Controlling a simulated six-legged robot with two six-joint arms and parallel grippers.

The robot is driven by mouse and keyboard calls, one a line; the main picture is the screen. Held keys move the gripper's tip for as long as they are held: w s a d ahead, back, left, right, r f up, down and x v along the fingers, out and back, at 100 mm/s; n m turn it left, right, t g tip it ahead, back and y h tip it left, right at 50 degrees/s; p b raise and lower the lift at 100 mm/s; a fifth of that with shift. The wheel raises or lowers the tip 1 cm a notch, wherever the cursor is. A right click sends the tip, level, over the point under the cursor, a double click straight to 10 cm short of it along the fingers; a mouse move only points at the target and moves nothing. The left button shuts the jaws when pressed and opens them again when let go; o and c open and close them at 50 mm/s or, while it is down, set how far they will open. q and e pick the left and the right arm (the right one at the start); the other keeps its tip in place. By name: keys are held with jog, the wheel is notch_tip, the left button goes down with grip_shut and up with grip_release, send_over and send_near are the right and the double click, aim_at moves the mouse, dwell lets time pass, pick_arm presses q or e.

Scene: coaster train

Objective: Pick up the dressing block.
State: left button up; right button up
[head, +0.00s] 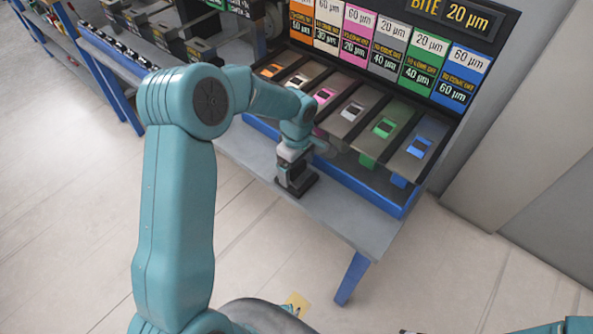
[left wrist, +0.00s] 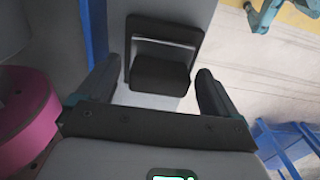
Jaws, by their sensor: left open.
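A black block, which looks like the dressing block (left wrist: 160,73), lies on the grey bench in the left wrist view, against a dark raised holder or frame (left wrist: 163,30). My left gripper (left wrist: 162,75) is open, with one dark finger on each side of the block and a gap on both sides. In the head view my left gripper (head: 292,168) points down over the front part of the bench, above a dark shape (head: 297,187). The gripper partly hides the block there, and I cannot tell contact. My right gripper does not show.
The grey bench (head: 345,218) has a blue rail (head: 365,190) and a rack of coloured slots behind the gripper. A label board (head: 400,50) stands behind it. A pink round part (left wrist: 28,118) sits close at left in the wrist view.

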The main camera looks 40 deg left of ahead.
pick_arm(q)
jog(key=c, duration=1.4)
jog(key=shift+r, duration=0.1)
